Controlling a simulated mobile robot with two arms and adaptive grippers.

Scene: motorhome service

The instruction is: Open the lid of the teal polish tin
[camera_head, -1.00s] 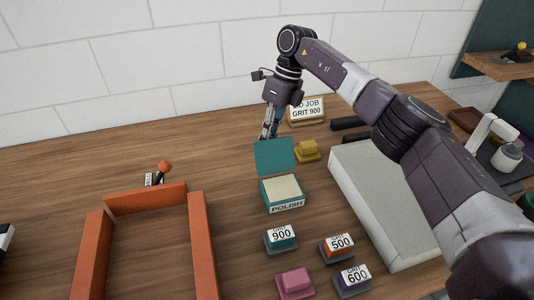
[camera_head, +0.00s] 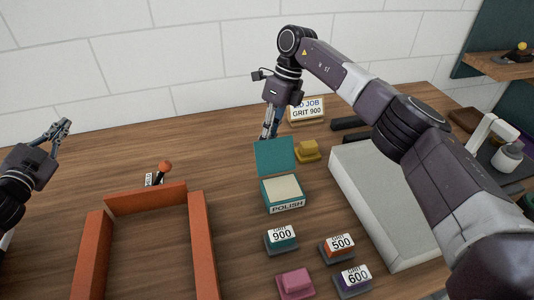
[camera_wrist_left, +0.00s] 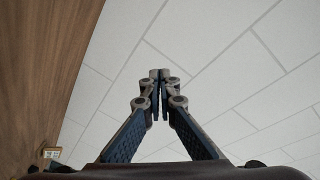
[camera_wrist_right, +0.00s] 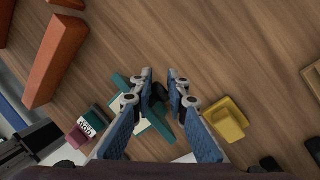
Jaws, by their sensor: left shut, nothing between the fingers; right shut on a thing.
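The teal polish tin (camera_head: 283,196) stands on the wooden bench, its pale contents showing. Its teal lid (camera_head: 275,155) stands raised at the tin's back edge. My right gripper (camera_head: 268,134) points down just behind the lid's top edge; the right wrist view shows its fingers (camera_wrist_right: 160,73) a little apart, with the teal lid (camera_wrist_right: 160,122) between and below them. It is shut on the lid, though the exact contact is hard to see. My left gripper (camera_head: 64,126) is shut and empty at the far left, well away from the tin; its fingertips meet in the left wrist view (camera_wrist_left: 160,75).
A yellow block (camera_head: 307,151) sits right of the lid. Grit blocks (camera_head: 281,239) and a pink block (camera_head: 295,284) are in front of the tin. An orange frame (camera_head: 204,245) lies left, a pale slab (camera_head: 385,200) right.

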